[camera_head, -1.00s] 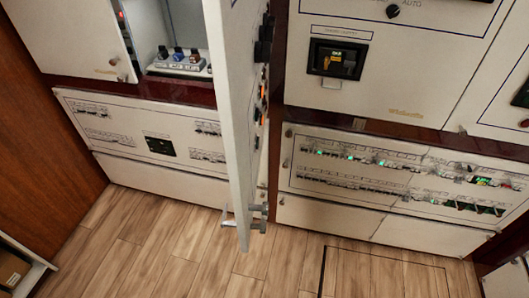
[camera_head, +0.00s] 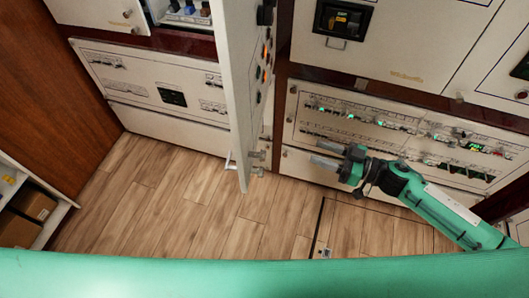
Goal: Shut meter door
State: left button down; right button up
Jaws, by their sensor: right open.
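The meter door (camera_head: 241,95) is a tall white panel in the centre of the head view. It stands swung open and shows almost edge-on, with dark knobs and orange indicators on its right face. A small metal handle (camera_head: 229,161) and latch parts (camera_head: 258,162) show near its lower end. My right gripper (camera_head: 325,154) is open and empty, its two metal fingers pointing left towards the door. A gap shows between the fingertips and the door in the picture. The top of the door is cut off. My left gripper is not in view.
A breaker panel (camera_head: 400,120) with lit green indicators lies behind my right gripper. Another low panel (camera_head: 140,85) is left of the door. Shelves with boxes (camera_head: 34,203) stand at the lower left. The wooden floor (camera_head: 170,205) is clear.

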aim_at(262, 155)
jog(key=s+a+r+n+g+y, duration=0.1)
jog(key=s+a+r+n+g, duration=0.1)
jog(key=s+r+g, duration=0.4)
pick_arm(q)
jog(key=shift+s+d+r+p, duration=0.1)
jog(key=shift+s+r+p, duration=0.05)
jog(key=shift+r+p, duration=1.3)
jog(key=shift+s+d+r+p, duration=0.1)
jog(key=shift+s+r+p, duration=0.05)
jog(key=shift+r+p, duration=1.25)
pick_arm(e)
jog(key=shift+t, duration=0.7)
jog(key=shift+w+a+r, duration=0.1)
jog(key=shift+w+a, duration=0.15)
jog(key=shift+a, duration=2.1)
jog(key=shift+w+a, duration=0.25)
jog(key=shift+a, duration=2.15)
jog(key=shift+w+a+r, duration=0.1)
jog(key=shift+w+a, duration=0.15)
jog(key=shift+a, duration=2.1)
jog(key=shift+c, duration=0.2)
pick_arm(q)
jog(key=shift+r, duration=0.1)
pick_arm(e)
grip_shut()
